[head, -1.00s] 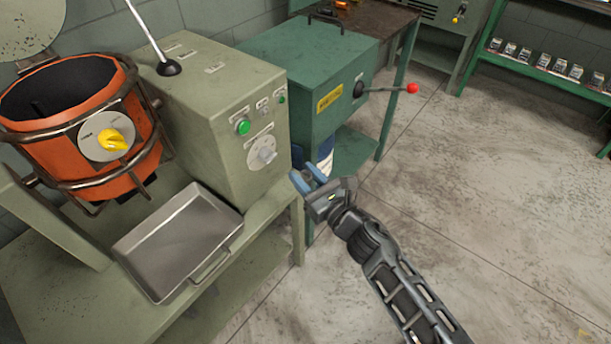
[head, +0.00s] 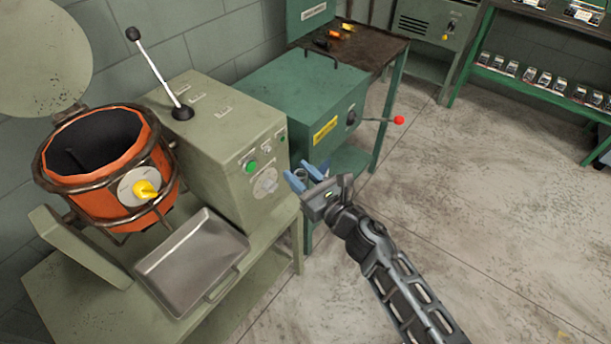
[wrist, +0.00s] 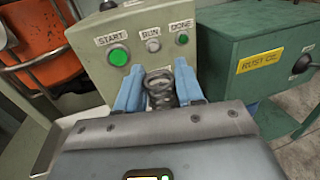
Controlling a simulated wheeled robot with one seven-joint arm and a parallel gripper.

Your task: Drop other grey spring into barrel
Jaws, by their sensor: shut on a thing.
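My gripper (head: 311,178) has blue fingers and is shut on a grey spring (wrist: 160,88), which shows between the fingertips in the wrist view. In the head view the spring is small between the fingers. The gripper is in front of and to the right of the grey-green control box, in the air. The barrel (head: 74,191) is an orange drum with a dark, open inside, at the left in the head view. Part of its orange side shows at the upper left of the wrist view (wrist: 30,40).
A control box (head: 215,140) with a green start button and an upright lever stands between gripper and barrel. An empty metal tray (head: 190,262) lies before the barrel. A green rust oil box (head: 300,95) with a red-knobbed lever stands behind. Floor at right is clear.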

